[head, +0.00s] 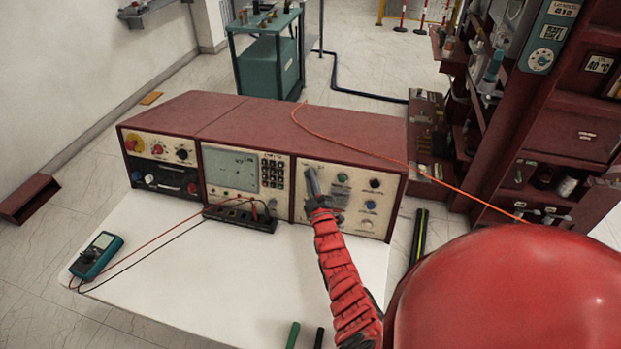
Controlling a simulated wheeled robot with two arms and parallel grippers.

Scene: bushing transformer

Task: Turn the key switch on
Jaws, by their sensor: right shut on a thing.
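A red test console with light control panels (345,178) stands on the white table. My right gripper (312,182) is up against the left part of its right-hand panel. It is shut on the key switch there, which the fingers mostly hide. Which way the key points cannot be told. My left gripper is not in view.
A teal multimeter (97,254) with red and black leads lies at the table's left; the leads run to a black terminal block (240,217). An orange cable (370,150) crosses the console top. Red shelves (560,130) stand at right. The white table's (200,290) middle is clear.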

